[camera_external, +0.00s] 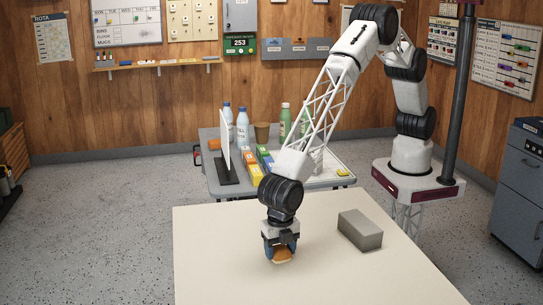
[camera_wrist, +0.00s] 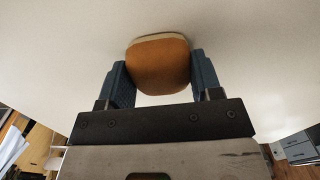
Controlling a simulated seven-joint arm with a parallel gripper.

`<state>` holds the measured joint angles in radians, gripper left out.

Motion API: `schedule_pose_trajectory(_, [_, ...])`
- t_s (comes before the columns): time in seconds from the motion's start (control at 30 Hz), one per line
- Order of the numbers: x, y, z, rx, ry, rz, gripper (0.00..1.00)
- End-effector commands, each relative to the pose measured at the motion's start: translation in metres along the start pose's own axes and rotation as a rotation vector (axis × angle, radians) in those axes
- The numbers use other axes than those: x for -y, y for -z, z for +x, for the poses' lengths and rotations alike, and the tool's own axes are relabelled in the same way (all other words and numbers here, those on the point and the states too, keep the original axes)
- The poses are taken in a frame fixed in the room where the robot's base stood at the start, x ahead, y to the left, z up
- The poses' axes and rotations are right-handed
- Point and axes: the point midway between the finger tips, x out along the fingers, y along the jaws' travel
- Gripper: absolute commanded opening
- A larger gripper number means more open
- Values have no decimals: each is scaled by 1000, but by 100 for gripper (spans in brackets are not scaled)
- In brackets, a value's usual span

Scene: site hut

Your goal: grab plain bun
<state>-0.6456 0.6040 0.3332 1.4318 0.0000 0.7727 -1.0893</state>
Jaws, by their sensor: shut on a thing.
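The plain bun (camera_external: 283,256) is orange-brown with a paler edge and is at my gripper, over the left part of the cream table (camera_external: 215,270). My gripper (camera_external: 280,250) points down and is shut on the bun. In the wrist view the bun (camera_wrist: 160,65) sits between the two blue fingers of my gripper (camera_wrist: 160,80), one on each side. Whether the bun touches the tabletop is hard to tell.
A grey block (camera_external: 360,230) lies on the table to the right of my gripper. Behind is a grey table (camera_external: 232,188) with bottles, boxes and a dark-based upright panel. The front of the cream table is clear.

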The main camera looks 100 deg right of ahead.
Motion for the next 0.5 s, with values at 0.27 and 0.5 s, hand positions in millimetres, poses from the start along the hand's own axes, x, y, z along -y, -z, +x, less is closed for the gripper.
schedule_pose_trajectory(0.27, [0, 0, -1, 0, 0, 0, 35])
schedule_pose_trajectory(0.5, [0, 0, -10, -1, -1, 0, 35])
